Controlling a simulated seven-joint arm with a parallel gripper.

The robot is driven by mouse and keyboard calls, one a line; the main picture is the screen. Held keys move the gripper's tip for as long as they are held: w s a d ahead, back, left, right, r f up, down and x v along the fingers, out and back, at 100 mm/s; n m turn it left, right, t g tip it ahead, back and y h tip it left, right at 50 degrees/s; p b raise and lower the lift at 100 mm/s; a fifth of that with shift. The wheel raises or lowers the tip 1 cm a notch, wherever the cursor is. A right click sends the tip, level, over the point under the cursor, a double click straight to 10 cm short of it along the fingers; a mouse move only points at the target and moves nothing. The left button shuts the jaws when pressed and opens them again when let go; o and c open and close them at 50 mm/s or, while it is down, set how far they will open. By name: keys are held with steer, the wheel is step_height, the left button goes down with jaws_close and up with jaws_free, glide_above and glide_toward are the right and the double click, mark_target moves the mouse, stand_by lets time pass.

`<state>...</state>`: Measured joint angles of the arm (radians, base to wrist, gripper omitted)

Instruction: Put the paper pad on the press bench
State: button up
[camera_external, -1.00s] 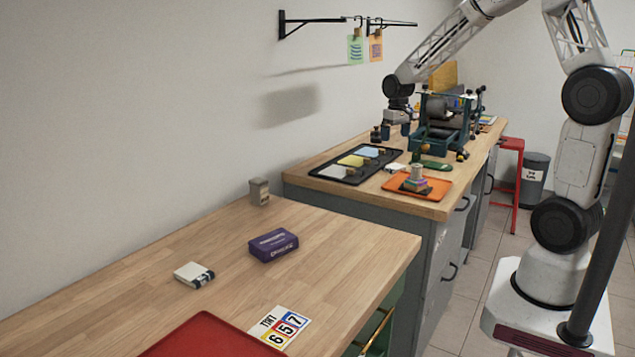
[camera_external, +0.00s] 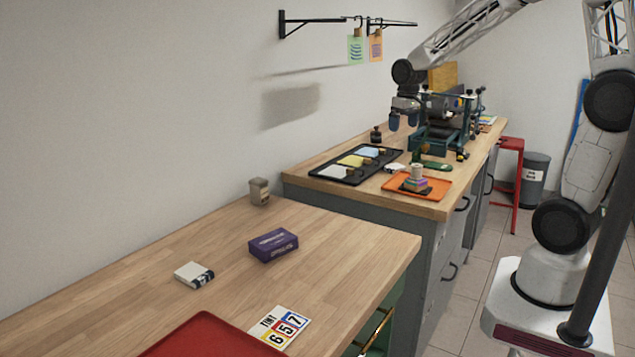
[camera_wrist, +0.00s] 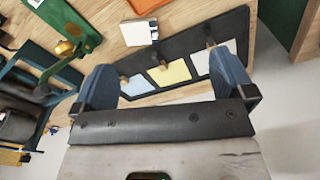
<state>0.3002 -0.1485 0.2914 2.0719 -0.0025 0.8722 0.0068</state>
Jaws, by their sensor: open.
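A small white pad with a dark band (camera_external: 194,275), which looks like the paper pad, lies flat on the near wooden table. A similar small white block (camera_external: 394,168) lies on the press bench (camera_external: 428,208) beside the black tray; a white block with a dark-marked edge also shows in the wrist view (camera_wrist: 139,32). I cannot tell whether that one is a paper pad. My gripper (camera_external: 403,124) is open and empty above the press bench, near the press, far from the near pad. Its blue fingers frame part of the black tray in the wrist view (camera_wrist: 166,72).
The black tray (camera_external: 328,178) holds white, yellow and blue sheets. An orange tray (camera_external: 440,187) with stacked items is beside it. The press (camera_external: 432,139) stands behind. A purple box (camera_external: 273,245), number card (camera_external: 279,327) and red tray (camera_external: 210,335) are on the near table.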

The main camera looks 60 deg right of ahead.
steer(key=s+a+r+n, duration=0.1)
steer(key=s+a+r, duration=0.1)
steer(key=s+a, duration=0.3)
steer(key=s+a+r+n+t, duration=0.1)
steer(key=s+a, duration=0.5)
steer(key=s, duration=0.6)
steer(key=s+a+r+n+t, duration=0.1)
steer(key=s+a+r, duration=0.2)
steer(key=s+a, duration=0.3)
steer(key=s, duration=0.3)
steer(key=shift+s+r, duration=0.15)
steer(key=shift+r, duration=0.15)
